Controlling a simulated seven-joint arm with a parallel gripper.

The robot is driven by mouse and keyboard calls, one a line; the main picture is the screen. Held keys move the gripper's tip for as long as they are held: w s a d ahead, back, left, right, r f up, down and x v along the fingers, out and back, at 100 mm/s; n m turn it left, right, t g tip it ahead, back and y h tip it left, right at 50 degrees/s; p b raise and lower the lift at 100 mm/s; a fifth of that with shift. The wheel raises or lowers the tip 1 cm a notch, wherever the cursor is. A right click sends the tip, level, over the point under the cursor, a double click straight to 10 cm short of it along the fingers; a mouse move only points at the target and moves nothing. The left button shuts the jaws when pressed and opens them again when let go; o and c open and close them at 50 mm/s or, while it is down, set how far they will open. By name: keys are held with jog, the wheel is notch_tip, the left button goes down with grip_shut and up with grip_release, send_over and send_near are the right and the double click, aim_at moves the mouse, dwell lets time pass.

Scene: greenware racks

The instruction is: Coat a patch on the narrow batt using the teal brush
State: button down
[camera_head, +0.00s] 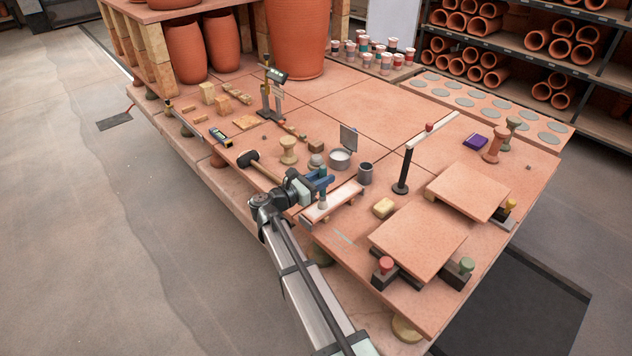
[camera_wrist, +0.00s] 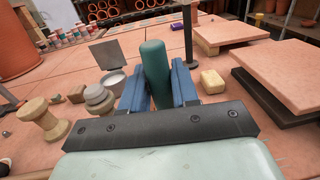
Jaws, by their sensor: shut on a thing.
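My gripper (camera_head: 319,183) has blue fingers and is shut on the teal brush (camera_head: 323,171). The brush is held upright, its teal handle (camera_wrist: 155,62) between the two fingers in the wrist view. Its pale lower end is over the left part of the narrow batt (camera_head: 345,196), a slim plank with a whitish top and terracotta edge, raised on small supports. I cannot tell whether the tip touches the batt. In the wrist view my gripper (camera_wrist: 158,88) hides the brush's lower end and the batt.
An open tin (camera_head: 341,160) and a dark cup (camera_head: 365,174) stand just behind the batt. A yellow sponge (camera_head: 383,207) and a black post (camera_head: 403,172) are to its right. Two wide slabs (camera_head: 418,240) (camera_head: 468,190) lie further right. A mallet (camera_head: 247,158) lies left.

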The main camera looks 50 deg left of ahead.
jog(key=shift+w, duration=7.95)
notch_tip(320, 180, up, 8)
jog(key=shift+s, duration=0.1)
